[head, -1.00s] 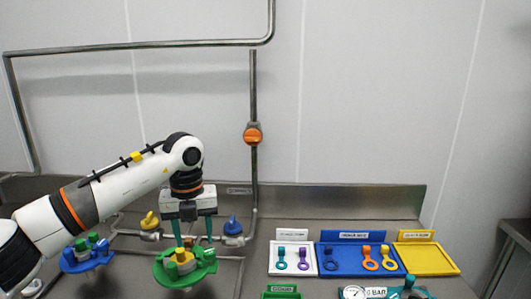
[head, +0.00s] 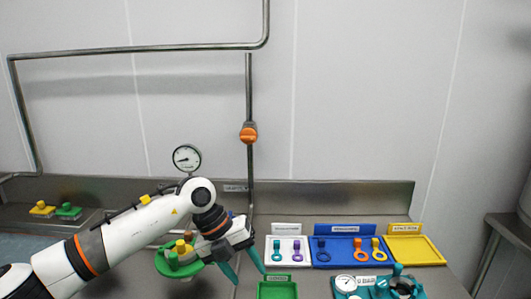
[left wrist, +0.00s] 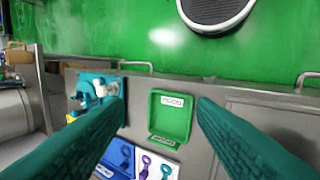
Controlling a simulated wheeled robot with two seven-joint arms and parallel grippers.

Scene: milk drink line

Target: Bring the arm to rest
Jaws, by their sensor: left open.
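My left arm comes in from the left in the head view. Its gripper (head: 247,274) has teal fingers spread apart and empty, pointing down just left of the green tray (head: 278,290). In the left wrist view the two fingers (left wrist: 160,115) stand wide apart, with the empty green tray (left wrist: 172,117) seen between them. My right gripper is not in view.
White (head: 290,262), blue (head: 348,262) and yellow (head: 414,250) trays lie right; the white and blue hold ring-ended tags. A teal gauge unit (head: 376,287) sits at the front right.

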